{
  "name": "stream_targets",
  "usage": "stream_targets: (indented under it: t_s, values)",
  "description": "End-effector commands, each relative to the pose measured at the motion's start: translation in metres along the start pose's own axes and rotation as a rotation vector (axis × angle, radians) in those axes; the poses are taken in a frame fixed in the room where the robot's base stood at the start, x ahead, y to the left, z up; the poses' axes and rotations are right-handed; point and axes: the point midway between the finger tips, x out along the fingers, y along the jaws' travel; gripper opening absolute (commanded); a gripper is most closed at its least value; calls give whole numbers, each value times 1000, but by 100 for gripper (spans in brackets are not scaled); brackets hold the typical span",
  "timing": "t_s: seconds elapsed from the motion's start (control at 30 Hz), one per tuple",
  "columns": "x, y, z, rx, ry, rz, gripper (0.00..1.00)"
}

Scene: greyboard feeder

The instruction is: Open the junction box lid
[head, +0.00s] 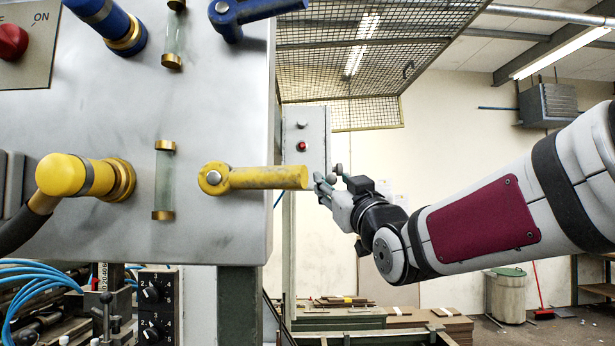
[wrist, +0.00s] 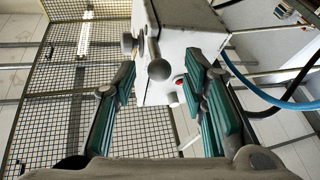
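The junction box (head: 305,140) is a light grey box with a small red button, beyond the large panel in the head view. In the wrist view the box (wrist: 195,35) shows close up, tilted in the picture. A grey ball-ended handle (wrist: 159,69) stands out from it. My gripper (head: 336,186) is near the box's lower right edge. In the wrist view my gripper (wrist: 160,88) is open, with its teal-padded fingers on either side of the ball. I see no finger clearly touching the ball. The lid looks shut, but its far edges are hidden.
A large grey panel (head: 225,120) with a yellow lever (head: 255,178) stands left of my arm. A wire mesh guard (head: 350,60) hangs above. A blue hose (wrist: 275,104) runs right of the box in the wrist view. Flat boards lie below.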

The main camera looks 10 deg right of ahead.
Motion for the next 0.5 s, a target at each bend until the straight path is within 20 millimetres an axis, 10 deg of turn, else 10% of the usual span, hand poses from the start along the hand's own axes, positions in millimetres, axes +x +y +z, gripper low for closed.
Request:
stream_targets:
  t_s: [0.5]
  values:
    - [27,0,0,0,0,0,39]
